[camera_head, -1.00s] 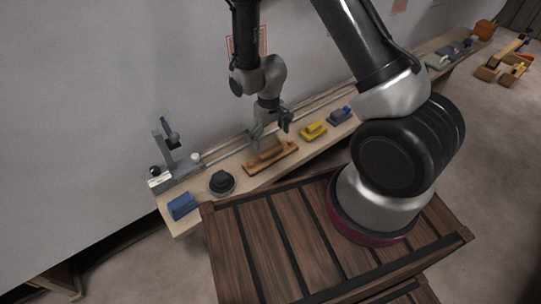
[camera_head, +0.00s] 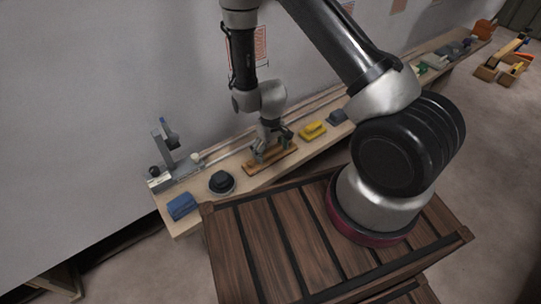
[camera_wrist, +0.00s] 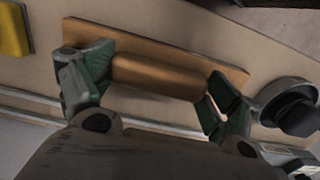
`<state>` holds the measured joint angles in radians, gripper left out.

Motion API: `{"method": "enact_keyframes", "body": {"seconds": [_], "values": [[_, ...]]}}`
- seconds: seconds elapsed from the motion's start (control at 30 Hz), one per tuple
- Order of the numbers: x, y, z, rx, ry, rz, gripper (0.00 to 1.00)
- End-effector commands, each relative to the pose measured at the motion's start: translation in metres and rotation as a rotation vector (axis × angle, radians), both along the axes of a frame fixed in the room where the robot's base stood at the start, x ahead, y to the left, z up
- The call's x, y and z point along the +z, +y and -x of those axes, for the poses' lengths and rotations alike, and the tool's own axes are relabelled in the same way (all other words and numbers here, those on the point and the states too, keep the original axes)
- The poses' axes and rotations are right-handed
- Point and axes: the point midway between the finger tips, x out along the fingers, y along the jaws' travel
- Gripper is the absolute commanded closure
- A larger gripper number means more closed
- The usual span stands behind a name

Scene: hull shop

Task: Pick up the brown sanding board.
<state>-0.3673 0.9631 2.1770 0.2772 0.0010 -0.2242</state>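The brown sanding board (camera_head: 256,168) lies flat on the long bench, a flat base with a rounded handle along its top. In the wrist view the board (camera_wrist: 150,44) shows its lighter orange-brown base and the brown handle. My gripper (camera_head: 269,150) is down at the board. In the wrist view my gripper (camera_wrist: 160,73) is open, with one green-padded finger at each end of the handle. The left finger is very close to the handle's left end; whether it touches I cannot tell. The fingers hide part of the base.
A black round tool (camera_head: 222,183) and a blue block (camera_head: 181,206) sit left of the board. A yellow tool (camera_head: 312,130) and a dark grey-blue tool (camera_head: 337,117) sit right. A grey stand (camera_head: 170,165) is at the bench's left end. A wall rises behind.

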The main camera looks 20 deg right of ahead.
Motion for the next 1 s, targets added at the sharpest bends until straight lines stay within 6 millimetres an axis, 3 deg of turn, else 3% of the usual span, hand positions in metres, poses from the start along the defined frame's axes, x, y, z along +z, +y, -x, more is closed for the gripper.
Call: {"method": "enact_keyframes", "body": {"seconds": [0.1,0.53,0.67,0.8,1.0], "values": [[0.0,0.0,0.0,0.0,0.0,0.0,0.43],[0.011,0.0,0.0,0.001,-0.001,0.0,0.43],[0.028,0.0,0.0,0.003,-0.002,-0.001,0.43],[0.062,0.0,-0.001,0.0,-0.004,-0.001,0.43],[0.093,0.0,-0.001,0.0,-0.002,-0.001,0.43]]}}
